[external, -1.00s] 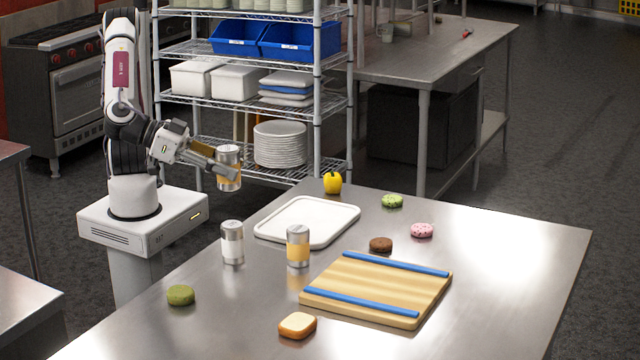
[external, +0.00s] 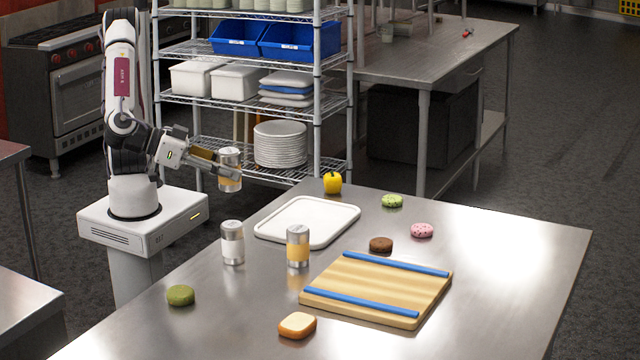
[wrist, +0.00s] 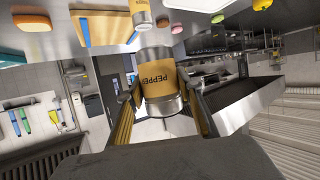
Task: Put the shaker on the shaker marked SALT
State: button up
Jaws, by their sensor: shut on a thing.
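My gripper (external: 222,168) is shut on a shaker (external: 229,157) with a metal top and a tan band. It holds it upright in the air, beyond the table's far left edge. In the wrist view the held shaker (wrist: 163,80) reads PEPPER, upside down, between the two fingers. On the table stand two upright shakers: a white-banded one (external: 232,244) at the left and a tan-banded one (external: 298,247) right of it. Their labels are not readable in the external view. Part of a tan shaker (wrist: 141,14) also shows at the top of the wrist view.
A white tray (external: 268,230) lies behind the standing shakers. A cutting board (external: 375,288) with blue strips lies to their right. A wire shelf (external: 318,120) stands behind my gripper.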

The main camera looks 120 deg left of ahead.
aim_at(229, 188)
jog(key=shift+f, duration=2.35)
jog(key=shift+f, duration=0.15)
jog(key=shift+f, duration=1.75)
jog(key=shift+f, duration=0.15)
jog(key=o, duration=1.2)
jog(key=shift+s+r, duration=0.15)
jog(key=shift+r, duration=0.1)
jog(key=shift+v, duration=5.9)
